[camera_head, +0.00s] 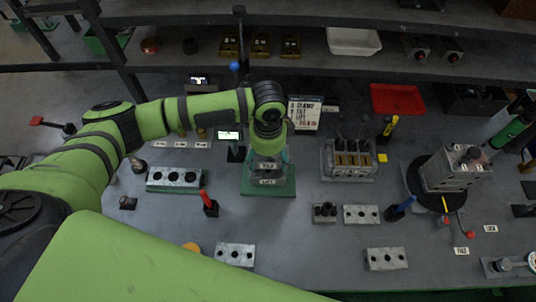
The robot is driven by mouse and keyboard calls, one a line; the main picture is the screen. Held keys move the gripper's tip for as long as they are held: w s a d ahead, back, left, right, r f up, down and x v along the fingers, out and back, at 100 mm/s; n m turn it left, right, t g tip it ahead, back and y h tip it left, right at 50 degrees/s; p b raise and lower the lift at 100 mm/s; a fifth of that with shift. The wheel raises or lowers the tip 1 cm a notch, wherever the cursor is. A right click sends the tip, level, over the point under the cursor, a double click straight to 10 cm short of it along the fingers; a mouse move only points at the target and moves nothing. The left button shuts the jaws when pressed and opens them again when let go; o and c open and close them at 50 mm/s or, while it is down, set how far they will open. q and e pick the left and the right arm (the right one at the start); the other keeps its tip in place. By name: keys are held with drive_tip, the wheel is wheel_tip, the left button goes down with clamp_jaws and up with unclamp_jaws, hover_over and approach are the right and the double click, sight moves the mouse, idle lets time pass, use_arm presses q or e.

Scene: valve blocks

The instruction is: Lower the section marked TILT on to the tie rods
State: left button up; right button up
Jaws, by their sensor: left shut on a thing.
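The section marked TILT (267,167) is a grey block in the middle of the table. My left gripper (268,150) comes down on it from above and is shut on it. Directly below it a part with a second label (267,182), seemingly LIFT, stands on a green base (283,191). I cannot tell whether the TILT section touches the part below. The tie rods are hidden behind my gripper and the section. My right gripper is not in view.
A tray of valve sections (348,160) and a grey block on a black round stand (452,170) are to the right. Shelves (330,65) cross the back.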

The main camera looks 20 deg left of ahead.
sight(268, 164)
use_arm(q)
drive_tip(key=shift+f+b, duration=0.8)
drive_tip(key=shift+f, duration=0.85)
drive_tip(key=o, duration=1.5)
drive_tip(key=shift+r, duration=0.1)
wheel_tip(268, 164, up, 12)
drive_tip(key=shift+s, duration=0.1)
